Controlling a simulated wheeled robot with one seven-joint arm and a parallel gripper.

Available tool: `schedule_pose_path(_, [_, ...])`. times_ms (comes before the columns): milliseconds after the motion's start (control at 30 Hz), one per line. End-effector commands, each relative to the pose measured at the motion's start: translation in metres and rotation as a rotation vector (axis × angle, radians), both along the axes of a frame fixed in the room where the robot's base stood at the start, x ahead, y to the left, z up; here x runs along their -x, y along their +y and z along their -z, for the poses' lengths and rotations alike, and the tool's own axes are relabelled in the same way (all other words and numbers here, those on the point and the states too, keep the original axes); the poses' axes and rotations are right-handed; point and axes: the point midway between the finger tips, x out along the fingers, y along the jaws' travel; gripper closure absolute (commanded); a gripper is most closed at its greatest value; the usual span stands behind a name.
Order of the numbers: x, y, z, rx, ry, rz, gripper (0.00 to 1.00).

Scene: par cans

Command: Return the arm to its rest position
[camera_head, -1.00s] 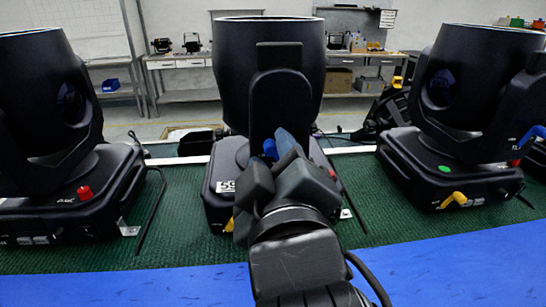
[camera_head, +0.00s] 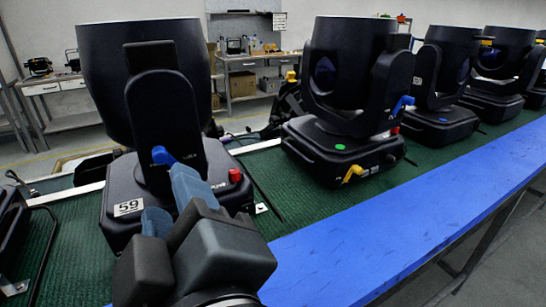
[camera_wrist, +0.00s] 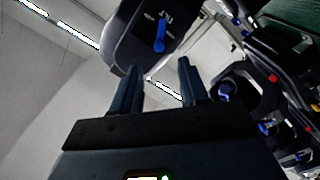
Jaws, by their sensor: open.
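My gripper (camera_head: 166,193) is open and empty in front of the black moving-head lamp (camera_head: 128,205) labelled 59, at the left of the head view. One bluish finger reaches close to the blue lever (camera_head: 163,156) on the lamp's yoke; in the head view I cannot tell whether they touch. In the wrist view, my two fingers (camera_wrist: 158,80) stand apart with nothing between them. The blue lever (camera_wrist: 160,36) shows beyond their tips, apart from them. My arm is extended towards the lamp, and most of it is out of view.
More black lamps stand in a row to the right, the nearest (camera_head: 345,150) with a blue lever and a yellow lever. They stand on green matting (camera_head: 270,220) with a blue strip (camera_head: 370,240) along the front edge. Workbenches (camera_head: 245,75) stand behind.

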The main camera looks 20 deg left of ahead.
Motion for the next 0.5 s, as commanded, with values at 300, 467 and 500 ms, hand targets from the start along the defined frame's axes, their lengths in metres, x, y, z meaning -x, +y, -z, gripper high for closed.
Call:
schedule_pose_path(300, [-0.002, -0.006, 0.007, -0.013, 0.023, 0.013, 0.56])
schedule_pose_path(467, [-0.011, -0.035, 0.039, -0.086, 0.120, 0.080, 0.56])
schedule_pose_path(500, [-0.013, -0.047, 0.050, -0.112, 0.153, 0.106, 0.56])
